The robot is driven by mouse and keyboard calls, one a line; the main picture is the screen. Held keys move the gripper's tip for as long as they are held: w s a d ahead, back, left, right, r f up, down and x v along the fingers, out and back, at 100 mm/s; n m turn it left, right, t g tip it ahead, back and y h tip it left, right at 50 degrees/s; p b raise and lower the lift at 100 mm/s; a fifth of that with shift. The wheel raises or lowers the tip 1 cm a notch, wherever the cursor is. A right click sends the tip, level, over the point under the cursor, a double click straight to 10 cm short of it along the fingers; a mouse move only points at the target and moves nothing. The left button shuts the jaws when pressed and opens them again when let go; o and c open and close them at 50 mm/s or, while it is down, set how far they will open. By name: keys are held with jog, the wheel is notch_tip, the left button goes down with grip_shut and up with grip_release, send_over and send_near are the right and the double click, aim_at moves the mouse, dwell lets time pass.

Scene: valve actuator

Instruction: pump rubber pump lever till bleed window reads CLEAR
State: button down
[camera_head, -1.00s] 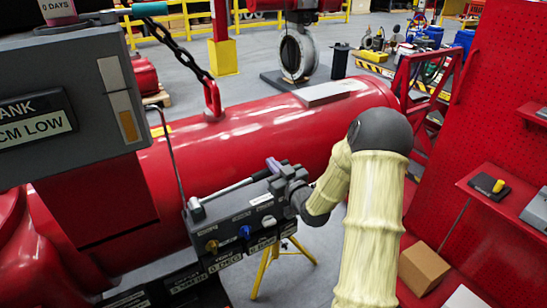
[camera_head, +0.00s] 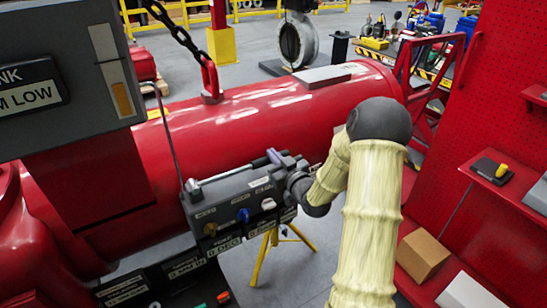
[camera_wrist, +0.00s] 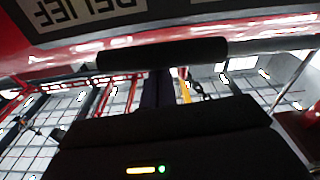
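The pump lever (camera_head: 225,174) is a pale rod with a dark grip, running up to the right above a grey valve block (camera_head: 232,205). My gripper (camera_head: 275,157), with purple-grey fingers, is at the lever's grip end. In the wrist view a dark cylindrical bar (camera_wrist: 160,52), which looks like the rubber grip, lies across the front of my gripper's body. A dark finger stub reaches toward it; how the fingers close on it is hidden. The block carries brown, blue and white knobs. I cannot make out a bleed window reading CLEAR.
A large red cylinder (camera_head: 260,115) lies behind the block. A grey box (camera_head: 60,80) labelled "LOW" stands at upper left, with a chain beside it. A red pegboard with shelves (camera_head: 500,180) is at right. An upside-down "RELIEF" label (camera_wrist: 85,12) shows in the wrist view.

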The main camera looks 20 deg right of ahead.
dwell(0.4)
jog(key=shift+w+r, duration=0.1)
jog(key=shift+r, duration=0.2)
jog(key=r+p, duration=0.1)
jog(key=w+r+p, duration=0.1)
jog(key=r, duration=0.1)
jog(key=shift+r, duration=0.25)
jog(key=b+v, duration=0.3)
jog(key=v, duration=0.7)
jog(key=shift+f, duration=0.25)
jog(key=shift+s, duration=0.2)
